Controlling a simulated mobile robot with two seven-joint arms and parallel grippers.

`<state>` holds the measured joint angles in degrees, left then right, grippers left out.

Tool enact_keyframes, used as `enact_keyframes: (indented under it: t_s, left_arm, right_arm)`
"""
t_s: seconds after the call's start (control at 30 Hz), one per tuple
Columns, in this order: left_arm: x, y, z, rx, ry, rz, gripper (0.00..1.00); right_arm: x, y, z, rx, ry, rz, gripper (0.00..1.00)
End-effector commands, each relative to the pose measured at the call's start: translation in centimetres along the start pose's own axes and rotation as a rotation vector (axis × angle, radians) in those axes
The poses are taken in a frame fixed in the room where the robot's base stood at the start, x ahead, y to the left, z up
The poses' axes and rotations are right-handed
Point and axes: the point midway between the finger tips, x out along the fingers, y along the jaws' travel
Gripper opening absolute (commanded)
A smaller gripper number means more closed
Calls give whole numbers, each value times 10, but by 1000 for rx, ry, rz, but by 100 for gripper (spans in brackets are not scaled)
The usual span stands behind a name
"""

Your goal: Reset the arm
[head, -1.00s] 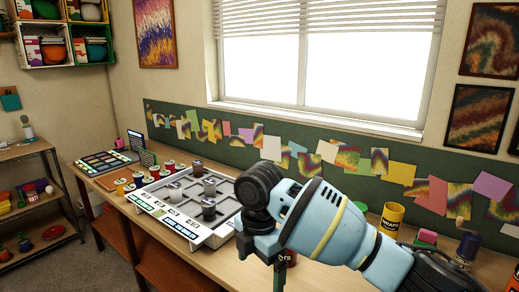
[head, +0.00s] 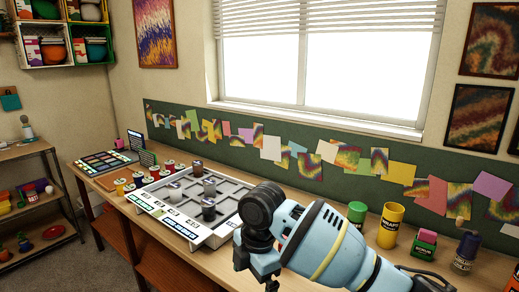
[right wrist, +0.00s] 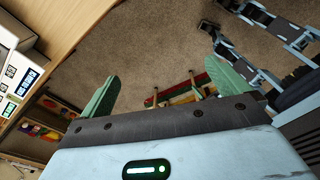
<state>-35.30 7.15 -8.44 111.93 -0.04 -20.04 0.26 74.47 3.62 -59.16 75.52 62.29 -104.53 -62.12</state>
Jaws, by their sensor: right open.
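My right arm reaches across the lower right of the head view, in front of the worktable (head: 190,262). Its hand points down at the bottom edge there, and its fingertips are out of frame. In the right wrist view my right gripper (right wrist: 170,88) is open. Its two green fingers are wide apart with nothing between them, above the brown floor (right wrist: 165,50). I see no left gripper in the head view.
A white sorting tray (head: 190,232) with several jars stands left of my right arm. A green-lidded jar (head: 357,212), a yellow can (head: 390,226) and a dark bottle (head: 465,252) stand behind and right of it. A shelf (head: 35,152) stands at the left.

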Motion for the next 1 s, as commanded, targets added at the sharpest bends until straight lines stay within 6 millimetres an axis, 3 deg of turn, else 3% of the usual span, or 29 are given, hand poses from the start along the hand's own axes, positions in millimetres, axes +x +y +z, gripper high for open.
enact_keyframes:
  t_s: [0.27,0.57,0.77,1.0]
  left_arm:
    - [0,0,0,1,0,0,82]
    - [0,0,0,2,0,0,82]
    - [0,0,0,2,0,0,82]
    - [0,0,0,2,0,0,82]
  right_arm:
    - [70,-4,-21,198,179,112,100]
    - [152,-24,-33,584,410,271,100]
    - [198,-53,-25,871,518,367,100]
    - [247,-112,-1,1212,582,486,100]
